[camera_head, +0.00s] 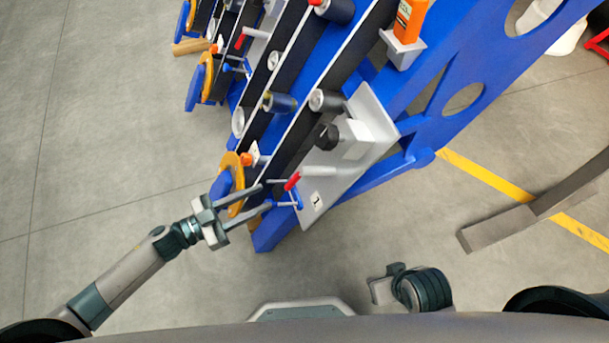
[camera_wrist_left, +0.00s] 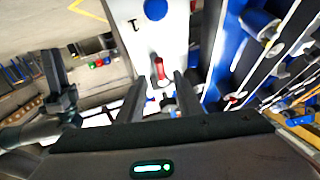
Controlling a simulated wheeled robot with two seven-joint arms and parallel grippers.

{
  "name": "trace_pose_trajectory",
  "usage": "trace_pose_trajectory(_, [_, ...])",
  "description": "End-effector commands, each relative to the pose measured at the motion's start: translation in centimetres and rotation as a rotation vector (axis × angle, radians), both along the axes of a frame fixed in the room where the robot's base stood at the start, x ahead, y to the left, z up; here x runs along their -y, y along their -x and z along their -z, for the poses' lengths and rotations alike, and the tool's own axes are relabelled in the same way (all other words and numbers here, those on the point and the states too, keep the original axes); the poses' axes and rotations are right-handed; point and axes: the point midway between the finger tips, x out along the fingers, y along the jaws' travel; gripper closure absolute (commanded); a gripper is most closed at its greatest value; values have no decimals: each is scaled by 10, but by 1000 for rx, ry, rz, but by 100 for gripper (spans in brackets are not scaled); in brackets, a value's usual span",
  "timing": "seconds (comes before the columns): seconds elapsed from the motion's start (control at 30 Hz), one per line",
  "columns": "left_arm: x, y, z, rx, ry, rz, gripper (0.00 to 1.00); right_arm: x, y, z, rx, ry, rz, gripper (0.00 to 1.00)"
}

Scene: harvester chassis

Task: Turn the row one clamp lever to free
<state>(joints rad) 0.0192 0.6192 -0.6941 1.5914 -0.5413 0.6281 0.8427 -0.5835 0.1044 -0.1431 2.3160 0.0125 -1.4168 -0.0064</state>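The row one clamp lever, with a red grip (camera_head: 292,182), sits at the near end of the blue frame, beside a pale plate (camera_head: 350,160) bearing a small numbered label (camera_head: 317,198). A small blue clamp part (camera_head: 289,201) is next to it. My left gripper (camera_head: 268,195) is open, its two fingers pointing at the lever from the left. In the left wrist view the red grip (camera_wrist_left: 157,69) shows ahead of and between the open fingers (camera_wrist_left: 160,93), with nothing visibly held. Contact with the lever cannot be told.
The blue frame (camera_head: 440,100) carries several dark rows with rollers and other red levers. An orange bottle (camera_head: 409,20) stands in a grey holder (camera_head: 402,48). Orange and blue discs (camera_head: 231,178) lie close beside my left fingers. The floor left of the frame is clear.

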Motion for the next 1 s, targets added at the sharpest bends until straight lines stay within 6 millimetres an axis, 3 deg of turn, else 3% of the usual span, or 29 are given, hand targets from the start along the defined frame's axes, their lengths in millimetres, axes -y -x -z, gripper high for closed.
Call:
trace_pose_trajectory(0.6, [100, -46, 0, -1, 2, 0, 67, 6, 3, 0, -23, 14, 8, 69])
trace_pose_trajectory(0.8, [121, -55, 0, -1, 2, 0, 67, 6, 3, 1, -23, 14, 8, 69])
trace_pose_trajectory(1.0, [128, -59, 1, -2, -1, 0, 67, 5, 3, 0, -21, 12, 6, 69])
